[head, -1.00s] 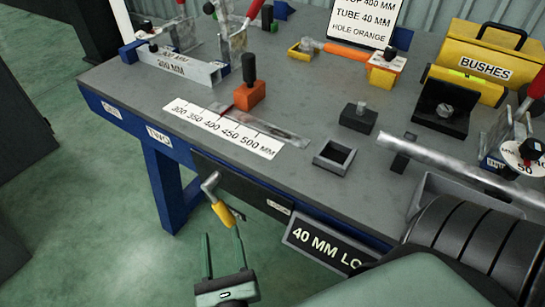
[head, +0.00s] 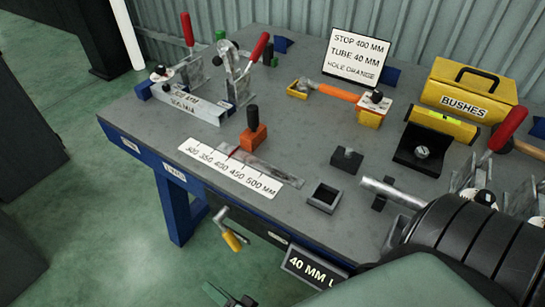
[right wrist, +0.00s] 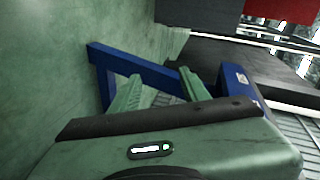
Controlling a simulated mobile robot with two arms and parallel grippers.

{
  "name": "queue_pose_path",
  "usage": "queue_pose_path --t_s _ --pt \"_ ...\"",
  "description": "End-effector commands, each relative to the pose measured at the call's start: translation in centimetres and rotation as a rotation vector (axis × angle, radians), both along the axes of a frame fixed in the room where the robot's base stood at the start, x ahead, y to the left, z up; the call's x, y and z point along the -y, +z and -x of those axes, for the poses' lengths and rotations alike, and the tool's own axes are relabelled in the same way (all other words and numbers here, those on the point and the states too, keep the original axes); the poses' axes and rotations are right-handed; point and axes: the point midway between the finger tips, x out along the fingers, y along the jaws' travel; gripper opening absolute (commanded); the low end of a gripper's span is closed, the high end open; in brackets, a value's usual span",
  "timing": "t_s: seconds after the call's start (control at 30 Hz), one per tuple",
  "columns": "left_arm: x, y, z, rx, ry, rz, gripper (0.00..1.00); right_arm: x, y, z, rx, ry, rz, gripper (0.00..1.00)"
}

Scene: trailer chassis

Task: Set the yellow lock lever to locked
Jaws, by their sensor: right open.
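The lock lever is a grey metal crank with a yellow grip (head: 233,241). It sticks out from the front face of the bench in the head view, with its grip hanging down to the right. My right gripper (head: 228,293) is at the bottom edge of the head view, below the grip and apart from it; most of it is cut off. In the right wrist view its two green fingers (right wrist: 160,92) are spread with nothing between them. I cannot make out the lever in that view. My left gripper is not in view.
The grey bench top (head: 305,170) carries a ruler strip (head: 232,168), an orange block (head: 253,136), a small open grey box (head: 324,197) and a yellow BUSHES box (head: 465,92). A 40 MM sign (head: 312,268) hangs at the front edge. A blue leg (head: 183,215) stands left of the lever.

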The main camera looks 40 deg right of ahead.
Motion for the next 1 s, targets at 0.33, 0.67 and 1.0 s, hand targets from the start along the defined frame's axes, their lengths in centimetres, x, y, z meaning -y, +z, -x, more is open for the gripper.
queue_pose_path --t_s 0.33,0.67,1.0 --pt "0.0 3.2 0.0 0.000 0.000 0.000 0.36 2.3 -5.2 3.7 -0.154 0.176 0.324 0.46" --pt "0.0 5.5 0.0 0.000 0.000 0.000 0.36 5.1 -9.3 8.0 -0.297 0.341 0.566 0.46" --pt "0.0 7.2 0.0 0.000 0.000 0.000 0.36 7.9 -12.1 12.5 -0.421 0.490 0.738 0.46"
